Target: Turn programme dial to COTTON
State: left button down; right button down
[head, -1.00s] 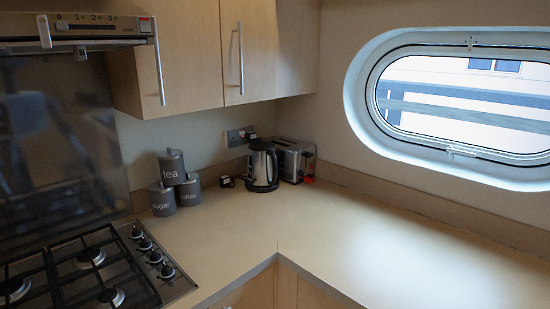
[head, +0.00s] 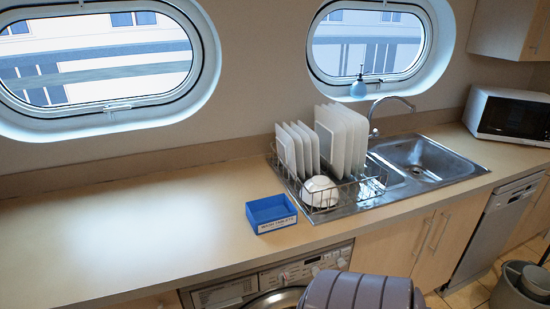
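The washing machine (head: 230,291) is under the counter at the bottom middle of the head view. Its control panel (head: 310,267) faces the room, just below the worktop edge. A small round knob seems to sit on the panel, but the programme dial's setting and the COTTON marking are too small to read. The top of the round door shows at the bottom edge. Neither of my grippers is in view.
A grey ribbed object (head: 362,292) stands in front of the machine's right side. A blue tray (head: 271,214) and a dish rack (head: 322,185) with plates are on the worktop. The sink (head: 425,160) and microwave (head: 511,115) are right. The left worktop is clear.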

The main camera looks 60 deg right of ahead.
aim_at(283, 277)
jog(key=z, duration=2.35)
